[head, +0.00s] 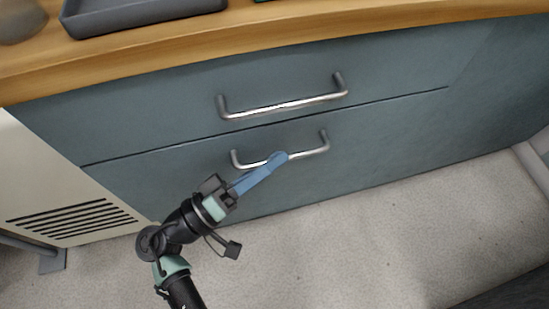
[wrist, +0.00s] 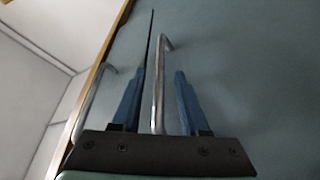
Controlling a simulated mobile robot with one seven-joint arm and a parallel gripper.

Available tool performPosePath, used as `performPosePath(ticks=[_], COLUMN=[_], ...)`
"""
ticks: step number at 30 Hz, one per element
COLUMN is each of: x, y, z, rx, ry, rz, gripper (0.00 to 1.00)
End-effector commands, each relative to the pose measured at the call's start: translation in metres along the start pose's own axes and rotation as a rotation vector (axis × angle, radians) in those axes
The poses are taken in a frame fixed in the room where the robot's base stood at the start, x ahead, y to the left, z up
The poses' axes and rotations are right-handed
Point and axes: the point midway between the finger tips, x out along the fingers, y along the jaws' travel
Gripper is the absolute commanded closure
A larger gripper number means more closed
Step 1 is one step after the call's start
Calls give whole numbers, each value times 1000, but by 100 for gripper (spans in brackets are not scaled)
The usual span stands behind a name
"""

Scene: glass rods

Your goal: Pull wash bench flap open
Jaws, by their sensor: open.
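The bench has two grey-blue fronts, and I cannot tell by label which is the flap. The lower front (head: 390,135) has a silver bar handle (head: 312,151) and looks closed. My gripper (head: 280,157), with blue fingers, reaches from lower left to the middle of this handle, partly hiding it. In the wrist view the open fingers (wrist: 161,76) stand on either side of the handle bar (wrist: 158,105), with gaps visible at both sides. The handle's near end is hidden behind the gripper's dark body.
The upper front (head: 400,75) is closed and has a similar handle (head: 285,106); that handle also shows at the left of the wrist view (wrist: 92,100). A wooden worktop (head: 300,25) with a grey tray (head: 140,15) lies above. A cream vented panel (head: 70,210) stands left. The floor (head: 370,240) in front is clear.

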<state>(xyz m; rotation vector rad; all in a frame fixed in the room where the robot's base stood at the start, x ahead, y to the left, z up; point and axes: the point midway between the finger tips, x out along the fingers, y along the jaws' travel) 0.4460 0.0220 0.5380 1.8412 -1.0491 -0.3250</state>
Motion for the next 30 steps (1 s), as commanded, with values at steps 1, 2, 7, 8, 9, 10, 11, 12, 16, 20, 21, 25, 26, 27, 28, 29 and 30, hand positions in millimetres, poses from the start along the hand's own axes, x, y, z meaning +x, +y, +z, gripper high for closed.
performPosePath(ticks=[1, 2, 7, 8, 9, 10, 11, 12, 16, 20, 21, 25, 26, 27, 28, 29, 30], x=[4, 6, 10, 10, 10, 10, 10, 10, 10, 10, 10, 10, 10, 10, 10, 10, 10], y=[-1, 0, 0, 0, 0, 0, 0, 0, 0, 0, 0, 0, 0, 0, 0, 0, 0], z=[1, 1, 0, 0, 0, 0, 0, 0, 0, 0, 0, 0, 0, 0, 0, 0, 0], rx=[1, 1, 0, 0, 0, 0, 0, 0, 0, 0, 0, 1, 1, 1, 1, 1, 1], ry=[-1, -1, 1, 1, 1, 1, 1, 1, 1, 1, 1, 1, 1, 1, 1, 1, 1], rz=[0, 0, -1, -1, -1, -1, -1, -1, -1, -1, -1, -1, -1, -1, -1, -1, -1], gripper=[55, 55, 55, 55, 55, 55, 55, 55, 77, 100, 100, 100, 100, 100, 100, 100, 100])
